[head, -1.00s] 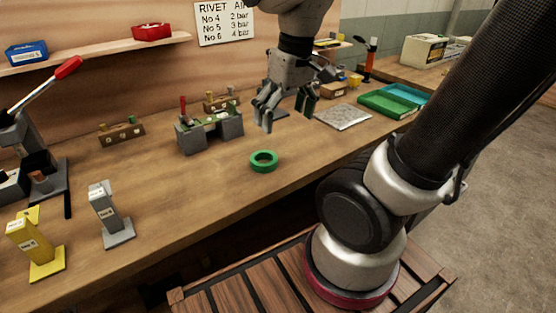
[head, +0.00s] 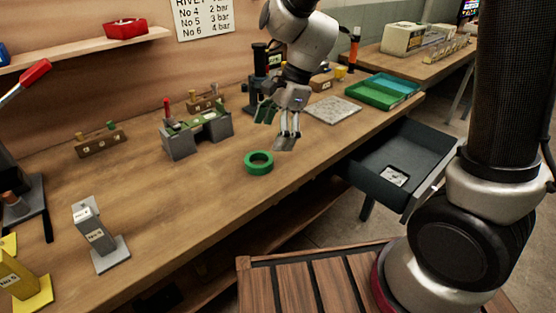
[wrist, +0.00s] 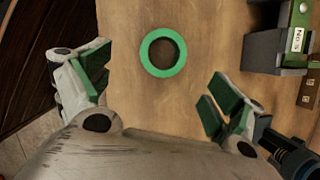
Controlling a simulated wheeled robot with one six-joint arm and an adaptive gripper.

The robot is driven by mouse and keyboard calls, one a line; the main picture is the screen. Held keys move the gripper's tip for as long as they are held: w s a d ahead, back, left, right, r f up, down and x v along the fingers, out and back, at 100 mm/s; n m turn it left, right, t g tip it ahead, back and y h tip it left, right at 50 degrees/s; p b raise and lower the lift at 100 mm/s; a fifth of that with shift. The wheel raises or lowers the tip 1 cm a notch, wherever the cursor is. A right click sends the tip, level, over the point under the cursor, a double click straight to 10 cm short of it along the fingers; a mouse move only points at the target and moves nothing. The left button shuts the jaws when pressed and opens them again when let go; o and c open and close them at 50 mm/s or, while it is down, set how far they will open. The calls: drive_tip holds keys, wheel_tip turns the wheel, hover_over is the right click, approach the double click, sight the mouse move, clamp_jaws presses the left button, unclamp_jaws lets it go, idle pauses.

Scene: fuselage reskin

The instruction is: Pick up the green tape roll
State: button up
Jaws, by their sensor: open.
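The green tape roll (head: 259,170) lies flat on the wooden workbench, near its front edge. In the wrist view the tape roll (wrist: 163,73) shows as a full ring, ahead of and between my spread fingers, with bare wood in its hole. My gripper (head: 275,128) is open and empty, above the bench and to the upper right of the roll in the head view. In the wrist view my gripper (wrist: 153,96) has its green-padded fingers wide apart, and neither touches the roll.
A grey fixture block (head: 198,132) stands behind the roll. A grey stand (head: 96,235) is at the left front. A grey plate (head: 333,110) and green tray (head: 377,94) lie to the right. A dark open drawer (head: 400,165) juts out at the bench front. Wood around the roll is clear.

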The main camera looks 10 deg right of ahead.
sight(263, 156)
drive_tip(key=m, duration=0.3)
drive_tip(key=shift+w+r, duration=0.1)
drive_tip(key=shift+w, duration=0.2)
drive_tip(key=shift+a+f, duration=0.1)
drive_tip(key=shift+f, duration=0.1)
drive_tip(key=x, duration=0.7)
drive_tip(key=shift+s+f, duration=0.15)
drive_tip(key=shift+f, duration=0.15)
drive_tip(key=shift+c, duration=0.2)
drive_tip(key=c, duration=1.1)
